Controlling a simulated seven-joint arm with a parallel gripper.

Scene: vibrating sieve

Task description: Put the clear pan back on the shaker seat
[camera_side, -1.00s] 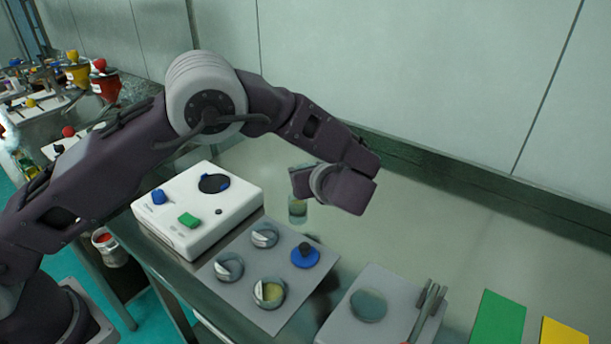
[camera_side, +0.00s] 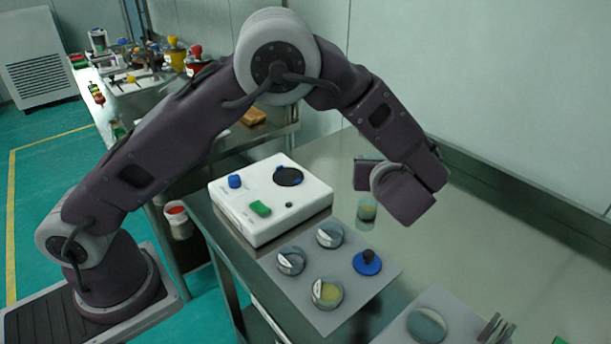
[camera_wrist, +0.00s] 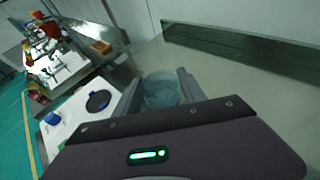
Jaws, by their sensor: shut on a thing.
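In the wrist view the pan (camera_wrist: 161,90) sits between the two grey fingers of my gripper (camera_wrist: 160,84). The round black shaker seat (camera_side: 288,176) is bare, on top of the shaker; it also shows in the wrist view (camera_wrist: 98,101), left of the pan.
The shaker has a blue knob (camera_side: 235,181) and a green button (camera_side: 260,208). In front is a grey mat (camera_side: 298,305) with several round dishes and a blue piece with a black knob (camera_side: 367,262). A plate with a round disc (camera_side: 427,325) lies farther right. The bench behind is clear.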

